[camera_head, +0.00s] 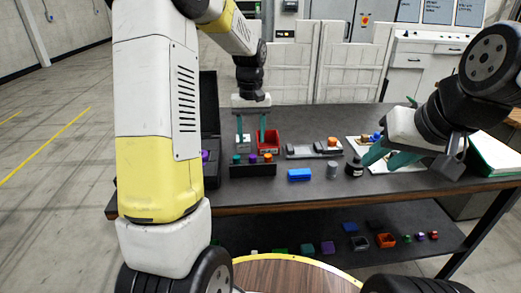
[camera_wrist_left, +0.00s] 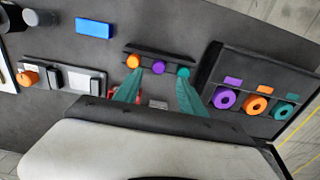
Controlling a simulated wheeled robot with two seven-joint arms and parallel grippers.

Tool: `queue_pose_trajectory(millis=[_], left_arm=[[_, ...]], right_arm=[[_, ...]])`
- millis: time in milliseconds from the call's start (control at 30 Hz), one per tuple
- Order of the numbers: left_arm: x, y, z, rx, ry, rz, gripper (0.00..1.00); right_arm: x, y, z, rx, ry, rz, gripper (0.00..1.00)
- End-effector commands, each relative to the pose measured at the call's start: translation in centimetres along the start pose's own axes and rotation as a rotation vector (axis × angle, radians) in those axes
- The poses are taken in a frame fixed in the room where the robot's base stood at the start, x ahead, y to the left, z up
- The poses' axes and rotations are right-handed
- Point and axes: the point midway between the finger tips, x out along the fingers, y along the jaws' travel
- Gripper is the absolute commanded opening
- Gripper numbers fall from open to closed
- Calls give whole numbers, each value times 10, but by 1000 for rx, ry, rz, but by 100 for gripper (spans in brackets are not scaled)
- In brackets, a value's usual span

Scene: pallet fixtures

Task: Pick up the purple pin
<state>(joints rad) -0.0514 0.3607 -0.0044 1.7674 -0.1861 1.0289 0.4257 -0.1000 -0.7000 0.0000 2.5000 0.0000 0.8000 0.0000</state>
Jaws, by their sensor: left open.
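My left gripper (camera_head: 252,136) is open and empty, pointing down above and behind the holder. In the wrist view its fingertips (camera_wrist_left: 158,78) lie either side of the purple pin's line, apart from it. My right gripper (camera_head: 388,157) is open and empty over the table's right part.
A red bin (camera_head: 268,136) stands behind the holder. A blue block (camera_head: 300,175), a grey cylinder (camera_head: 332,170) and a dark bottle (camera_head: 354,168) are to its right. A black rack with purple, orange and teal rings (camera_wrist_left: 256,104) is at the wrist view's right.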

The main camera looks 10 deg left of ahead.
Motion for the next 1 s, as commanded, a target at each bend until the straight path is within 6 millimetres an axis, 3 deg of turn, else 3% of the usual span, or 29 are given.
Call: queue_pose_trajectory(millis=[500,767,1000], left_arm=[[66,1,0,0,-2,0,48],[68,2,-1,1,0,1,48],[68,2,-1,1,0,1,3]], right_arm=[[0,0,0,0,0,0,36],[0,0,0,0,0,0,36],[0,0,0,0,0,0,36]])
